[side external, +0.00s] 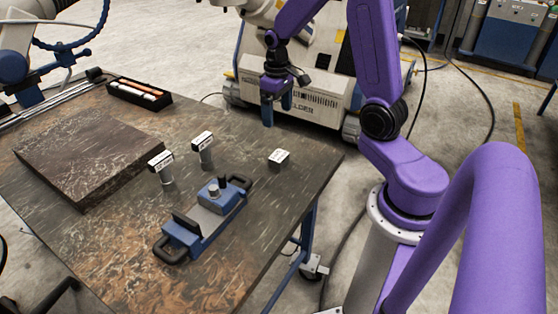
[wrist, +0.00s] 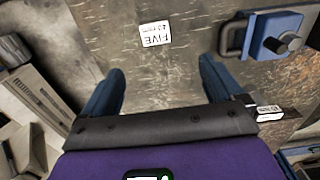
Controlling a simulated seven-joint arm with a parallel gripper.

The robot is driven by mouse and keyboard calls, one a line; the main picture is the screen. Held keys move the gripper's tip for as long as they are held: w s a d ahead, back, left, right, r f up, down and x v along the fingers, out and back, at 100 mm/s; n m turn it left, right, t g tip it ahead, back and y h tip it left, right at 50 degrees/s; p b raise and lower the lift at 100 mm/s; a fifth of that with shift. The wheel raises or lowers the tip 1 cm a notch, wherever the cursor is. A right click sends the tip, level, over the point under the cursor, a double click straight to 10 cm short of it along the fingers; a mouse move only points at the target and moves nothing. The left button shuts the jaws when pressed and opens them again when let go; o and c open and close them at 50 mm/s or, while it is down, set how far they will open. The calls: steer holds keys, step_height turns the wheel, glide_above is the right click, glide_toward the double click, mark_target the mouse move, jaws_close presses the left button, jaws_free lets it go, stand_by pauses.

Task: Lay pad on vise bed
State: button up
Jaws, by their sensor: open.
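The blue vise (side external: 183,234) lies on the dark table, with a grey bed (side external: 222,203), black handles and a knob; part of it also shows in the wrist view (wrist: 272,38). A small block with a white label (side external: 279,157) stands near the table's right edge; its label reads "FIVE" upside down in the wrist view (wrist: 155,34). Two other white-labelled pieces (side external: 161,162) (side external: 202,141) stand on grey cylinders. I cannot tell which piece is the pad.
A large flat slab (side external: 88,150) lies at the table's left. A black tray (side external: 139,95) with orange and white sticks stands at the back. A white welder machine (side external: 310,75) stands on the floor behind the table. The table's front is clear.

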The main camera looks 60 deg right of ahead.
glide_above(279, 155)
steer(key=f, duration=1.2)
steer(key=shift+s+a, duration=0.1)
steer(key=shift+a, duration=0.3)
steer(key=shift+d+f, duration=0.2)
steer(key=shift+f, duration=1.15)
steer(key=shift+d+f, duration=0.15)
steer(key=shift+f, duration=1.2)
jaws_close()
